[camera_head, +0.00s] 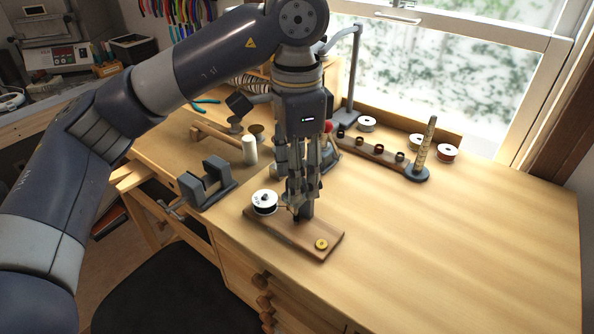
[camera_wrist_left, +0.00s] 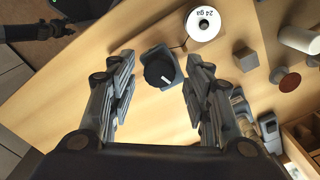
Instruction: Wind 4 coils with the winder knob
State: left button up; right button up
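A wooden winder board (camera_head: 331,232) lies near the front edge of the bench. A spool (camera_head: 265,202) stands on its left end; the left wrist view shows it as a white spool marked "24 ga" (camera_wrist_left: 203,23). A round black winder knob (camera_wrist_left: 160,70) with a white mark sits on a grey housing (camera_wrist_left: 151,54). My left gripper (camera_head: 300,205) points down over the board. In the left wrist view its fingers (camera_wrist_left: 155,88) are spread either side of the knob, with gaps on both sides. In the head view the gripper mostly hides the knob.
A brass disc (camera_head: 321,244) lies on the board's right end. A vise (camera_head: 207,184) and a white cylinder (camera_head: 250,150) stand to the left. A rack with several small rings (camera_head: 375,151) and a tapered mandrel (camera_head: 424,148) stand behind. The bench's right side is clear.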

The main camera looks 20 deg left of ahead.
pick_arm(q)
jog(key=shift+r, duration=0.1)
notch_tip(320, 180, up, 12)
dwell(0.8)
